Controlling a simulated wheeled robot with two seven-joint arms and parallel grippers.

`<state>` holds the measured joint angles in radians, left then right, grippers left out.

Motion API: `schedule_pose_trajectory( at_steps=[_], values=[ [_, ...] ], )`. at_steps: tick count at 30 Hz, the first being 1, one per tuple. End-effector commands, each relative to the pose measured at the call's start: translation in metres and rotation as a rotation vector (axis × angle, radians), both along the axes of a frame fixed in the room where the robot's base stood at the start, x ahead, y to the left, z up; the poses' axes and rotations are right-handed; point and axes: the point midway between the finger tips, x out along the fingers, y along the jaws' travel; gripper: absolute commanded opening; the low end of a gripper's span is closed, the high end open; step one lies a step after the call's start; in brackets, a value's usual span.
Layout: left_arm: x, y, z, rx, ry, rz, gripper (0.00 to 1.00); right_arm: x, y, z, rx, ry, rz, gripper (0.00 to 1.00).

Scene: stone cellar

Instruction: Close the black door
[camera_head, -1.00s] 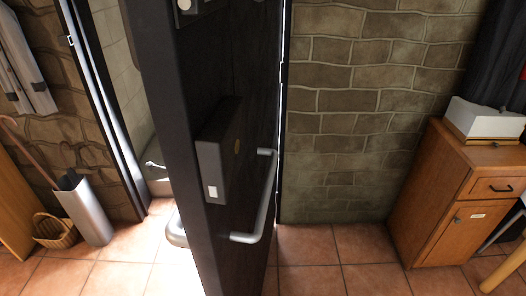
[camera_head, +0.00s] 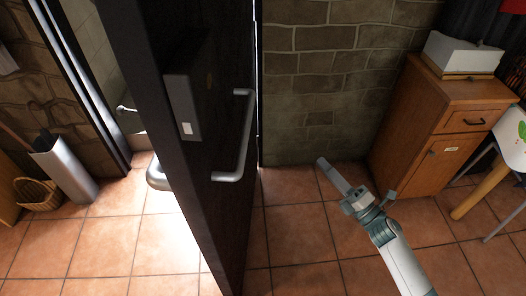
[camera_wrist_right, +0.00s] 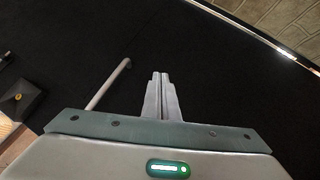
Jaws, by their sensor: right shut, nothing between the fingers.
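The black door (camera_head: 215,130) stands open, swung out towards me, with the doorway to its left. My right gripper (camera_head: 322,163) is right of the door, apart from the handle, shut and empty. In the right wrist view the shut fingers (camera_wrist_right: 160,78) point at the dark door face (camera_wrist_right: 205,60), with the handle (camera_wrist_right: 108,84) to their left. My left gripper is not in view.
A wooden cabinet (camera_head: 418,140) with a white box (camera_head: 460,52) on it stands right, beside a table (camera_head: 513,135). An umbrella stand (camera_head: 65,170) and wicker basket (camera_head: 36,194) are left of the doorway. The stone wall (camera_head: 325,80) is behind the door. Tiled floor (camera_head: 300,230) is clear.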

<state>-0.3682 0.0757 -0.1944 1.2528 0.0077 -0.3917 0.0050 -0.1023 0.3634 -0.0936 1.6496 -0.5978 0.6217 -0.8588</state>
Motion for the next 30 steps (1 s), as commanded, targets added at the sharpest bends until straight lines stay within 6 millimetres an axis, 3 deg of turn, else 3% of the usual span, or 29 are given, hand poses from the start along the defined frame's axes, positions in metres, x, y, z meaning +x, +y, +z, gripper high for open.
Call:
schedule_pose_trajectory(
  at_steps=[1, 3, 6, 8, 15, 23, 30],
  values=[
    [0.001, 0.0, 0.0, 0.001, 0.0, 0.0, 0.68, -0.006, 0.008, 0.036, -0.119, -0.159, 0.058, 0.0],
    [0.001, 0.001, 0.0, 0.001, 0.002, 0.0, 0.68, -0.022, 0.022, 0.073, -0.276, -0.371, 0.13, 0.0],
    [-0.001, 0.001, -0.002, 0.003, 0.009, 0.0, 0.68, -0.047, 0.036, 0.106, -0.467, -0.633, 0.22, 0.0],
    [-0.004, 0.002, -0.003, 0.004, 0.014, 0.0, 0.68, -0.061, 0.042, 0.117, -0.556, -0.761, 0.265, 0.0],
    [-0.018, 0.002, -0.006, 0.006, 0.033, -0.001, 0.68, -0.088, 0.049, 0.129, -0.722, -1.003, 0.354, 0.0],
    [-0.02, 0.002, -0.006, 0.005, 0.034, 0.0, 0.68, -0.089, 0.05, 0.129, -0.726, -1.01, 0.357, 0.0],
    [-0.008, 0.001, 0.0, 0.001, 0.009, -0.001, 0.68, -0.088, 0.054, 0.131, -0.725, -1.008, 0.356, 0.0]
  ],
)
